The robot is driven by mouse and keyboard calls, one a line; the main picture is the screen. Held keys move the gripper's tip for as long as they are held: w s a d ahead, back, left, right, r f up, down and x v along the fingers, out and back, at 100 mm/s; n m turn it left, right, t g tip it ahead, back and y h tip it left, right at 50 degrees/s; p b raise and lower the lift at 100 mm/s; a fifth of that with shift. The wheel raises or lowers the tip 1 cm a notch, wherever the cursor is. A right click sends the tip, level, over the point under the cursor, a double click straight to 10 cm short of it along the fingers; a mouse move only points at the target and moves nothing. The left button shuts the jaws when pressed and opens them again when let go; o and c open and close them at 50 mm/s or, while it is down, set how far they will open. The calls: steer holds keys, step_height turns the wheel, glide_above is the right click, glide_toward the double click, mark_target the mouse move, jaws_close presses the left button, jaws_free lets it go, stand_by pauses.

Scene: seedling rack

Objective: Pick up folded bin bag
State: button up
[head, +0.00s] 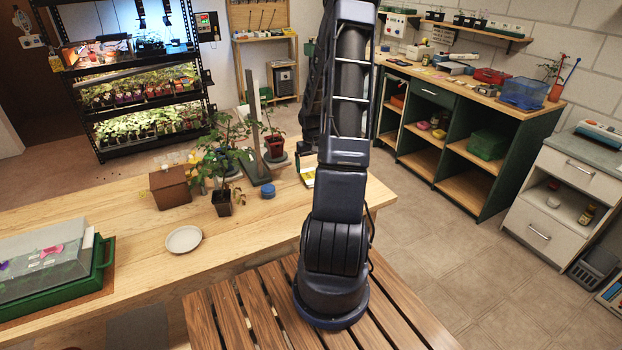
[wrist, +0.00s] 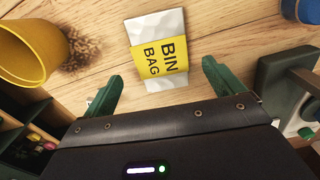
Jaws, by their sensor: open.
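The folded bin bag (wrist: 160,52) lies flat on the wooden bench in the wrist view. It is white with a yellow band reading "BIN BAG". In the head view a small yellow and white patch of it (head: 308,177) shows beside my arm, which hides the rest. My gripper (wrist: 160,87) is open, its two green fingers apart on either side of the bag's near end. Nothing is held between them. How high the fingertips are above the bench is hard to tell.
A grey-green stand (wrist: 280,85) is close on the right, and a blue round thing (wrist: 303,10) is at top right. Potted plants (head: 225,175) stand on the bench (head: 130,240).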

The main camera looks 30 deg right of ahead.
mark_target(311, 172)
step_height(311, 172, down, 4)
steer(key=shift+s+a+f, duration=0.1)
steer(key=shift+f, duration=0.1)
steer(key=c, duration=1)
steer(key=shift+c, duration=0.2)
steer(key=shift+r, duration=0.15)
